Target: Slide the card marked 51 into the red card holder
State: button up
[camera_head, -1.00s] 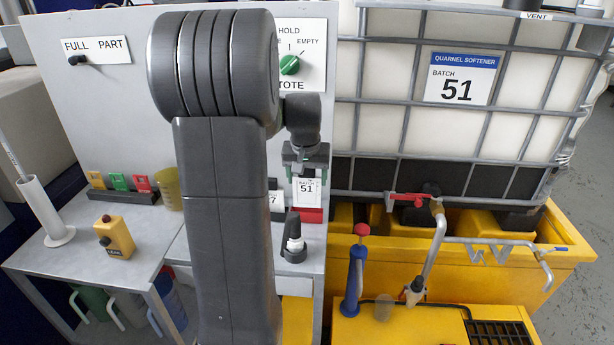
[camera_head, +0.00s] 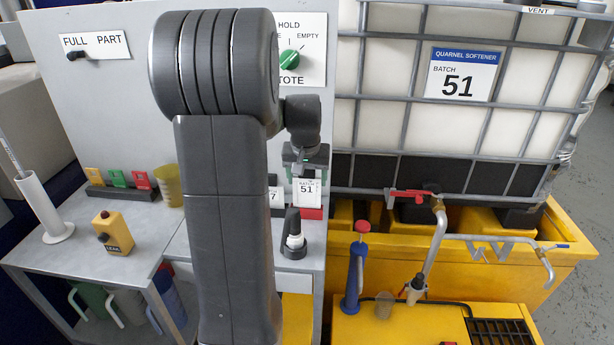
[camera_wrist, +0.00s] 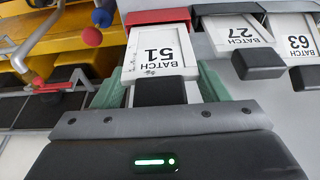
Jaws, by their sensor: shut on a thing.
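The white card marked 51 (camera_wrist: 156,50) is in my gripper (camera_wrist: 160,90). The green fingers are shut on the card's dark tab, and the number reads upside down in the wrist view. The red card holder (camera_wrist: 157,16) lies at the card's far edge. In the head view the card (camera_head: 307,190) hangs upright below my gripper (camera_head: 305,165), just above the red holder (camera_head: 312,213). The card's lower edge meets or overlaps the holder; I cannot tell whether it is inside the slot.
Cards marked 27 (camera_wrist: 238,33) and 63 (camera_wrist: 301,42) stand beside the red holder, both with dark tabs. A black-and-white upright device (camera_head: 293,240) stands on the bench below. The tote (camera_head: 470,120) bears a batch 51 label. My arm hides part of the bench.

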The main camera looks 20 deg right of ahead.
aim_at(307, 180)
jog(key=shift+f+b, duration=1.1)
jog(key=shift+f, duration=0.5)
jog(key=o, duration=1)
jog(key=shift+o, duration=0.2)
jog(key=v, duration=1.4)
jog(key=shift+b, duration=0.35)
jog(key=shift+f, duration=0.15)
